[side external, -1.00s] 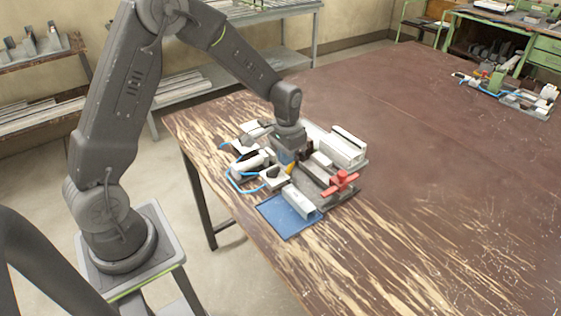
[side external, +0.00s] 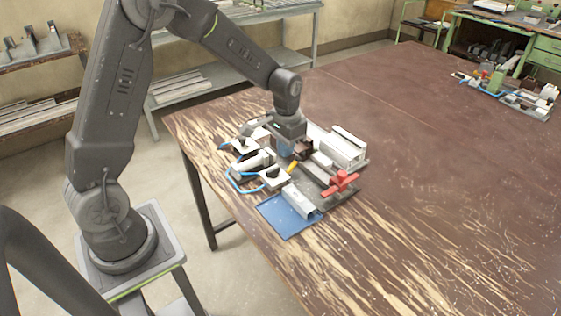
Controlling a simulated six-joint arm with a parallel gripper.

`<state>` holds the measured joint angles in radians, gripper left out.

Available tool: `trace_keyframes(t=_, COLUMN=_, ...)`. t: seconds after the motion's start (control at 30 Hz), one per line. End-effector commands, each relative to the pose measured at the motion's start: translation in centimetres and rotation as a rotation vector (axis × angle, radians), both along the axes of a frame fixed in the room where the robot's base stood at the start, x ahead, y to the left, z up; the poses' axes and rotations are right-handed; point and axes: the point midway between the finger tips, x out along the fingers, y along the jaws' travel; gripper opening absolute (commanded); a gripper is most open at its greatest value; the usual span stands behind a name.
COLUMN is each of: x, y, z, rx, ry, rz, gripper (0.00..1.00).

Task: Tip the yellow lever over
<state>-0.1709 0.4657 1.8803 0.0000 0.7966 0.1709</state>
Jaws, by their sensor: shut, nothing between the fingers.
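The yellow lever (side external: 293,165) is a small bright piece in the middle of the clamp fixture, seen in the side external view. It leans up to the right, and its lower end is hard to make out among the fixture parts. My gripper (side external: 286,152) is shut and empty, just above and slightly left of the lever. Its fingertips are small and partly lost against the fixture, so I cannot tell whether they touch the lever. A pale profile (side external: 302,201) lies at the front of the fixture, beside the red clamp handle (side external: 341,181).
A blue mat (side external: 287,217) lies at the fixture's front. White blocks (side external: 275,178) and blue hoses (side external: 236,184) crowd its left side, and a pale rail block (side external: 337,148) stands behind right.

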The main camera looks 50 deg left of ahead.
Motion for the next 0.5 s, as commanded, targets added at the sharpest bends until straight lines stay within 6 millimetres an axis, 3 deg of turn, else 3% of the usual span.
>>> trace_keyframes(t=0.5, x=-0.5, y=0.0, z=3.8, rx=0.000, ry=-0.002, rz=0.000, gripper=0.00)
